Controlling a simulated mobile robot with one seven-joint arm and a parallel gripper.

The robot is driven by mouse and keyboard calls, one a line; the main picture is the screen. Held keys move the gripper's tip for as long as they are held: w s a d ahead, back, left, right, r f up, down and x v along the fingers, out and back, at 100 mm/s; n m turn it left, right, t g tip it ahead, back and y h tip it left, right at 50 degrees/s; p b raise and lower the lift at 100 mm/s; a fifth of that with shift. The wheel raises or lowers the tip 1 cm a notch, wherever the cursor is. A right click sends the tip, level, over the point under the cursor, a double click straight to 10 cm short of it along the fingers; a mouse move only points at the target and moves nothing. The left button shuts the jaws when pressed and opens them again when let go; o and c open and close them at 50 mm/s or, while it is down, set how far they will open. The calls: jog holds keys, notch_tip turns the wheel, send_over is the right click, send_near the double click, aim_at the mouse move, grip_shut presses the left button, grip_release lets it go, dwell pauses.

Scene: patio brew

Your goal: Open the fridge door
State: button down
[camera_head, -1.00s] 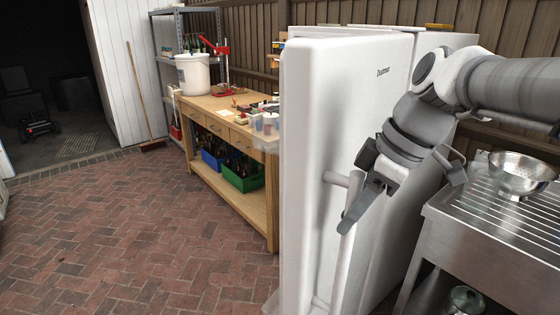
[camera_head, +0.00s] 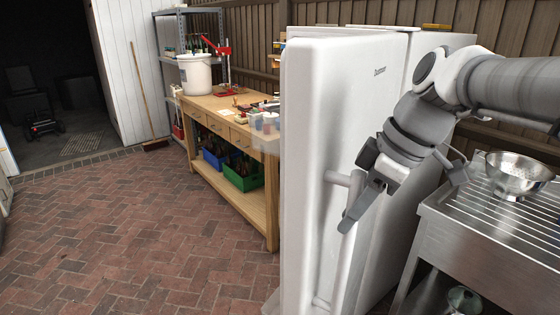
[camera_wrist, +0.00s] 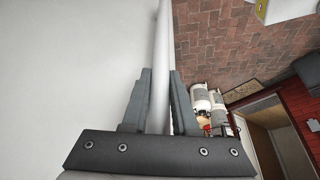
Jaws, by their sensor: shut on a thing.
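The white fridge door (camera_head: 312,150) stands in the middle of the head view, seen at an angle, with a small brand label near its upper right. It looks swung out from the fridge body (camera_head: 425,140) behind it. A long white bar handle (camera_head: 343,262) runs down the door's front. My gripper (camera_head: 354,206) is shut on the upper part of this handle. In the wrist view the handle (camera_wrist: 161,60) passes between both fingers of my gripper (camera_wrist: 159,98), with the white door face (camera_wrist: 70,70) to the left. The fridge's inside is hidden.
A steel sink unit (camera_head: 490,260) with a colander (camera_head: 514,172) stands close on the right. A wooden workbench (camera_head: 222,105) with crates below stands left of the door. The brick floor (camera_head: 120,235) at the left is clear.

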jog(key=c, duration=0.7)
grip_release()
jog(key=shift+r, duration=0.1)
jog(key=p+v, duration=0.3)
jog(key=v, duration=1.4)
jog(key=shift+s+p, duration=0.1)
jog(key=shift+p, duration=0.2)
jog(key=s+a+f+m+t+h, duration=0.1)
jog(key=s+a+f+m, duration=0.1)
jog(key=f+m, duration=0.2)
jog(key=s+a+f+m+t+h+p, duration=0.1)
jog(key=s+a+f+m, duration=0.1)
jog(key=f+m, duration=0.2)
jog(key=s+a+f+m+t+h+p, duration=0.1)
jog(key=f+m, duration=0.3)
jog(key=f, duration=0.5)
jog(key=shift+s+a+f+m+t+h, duration=0.15)
jog(key=shift+s+a+m+t+h, duration=0.15)
jog(key=shift+s+a+h, duration=0.3)
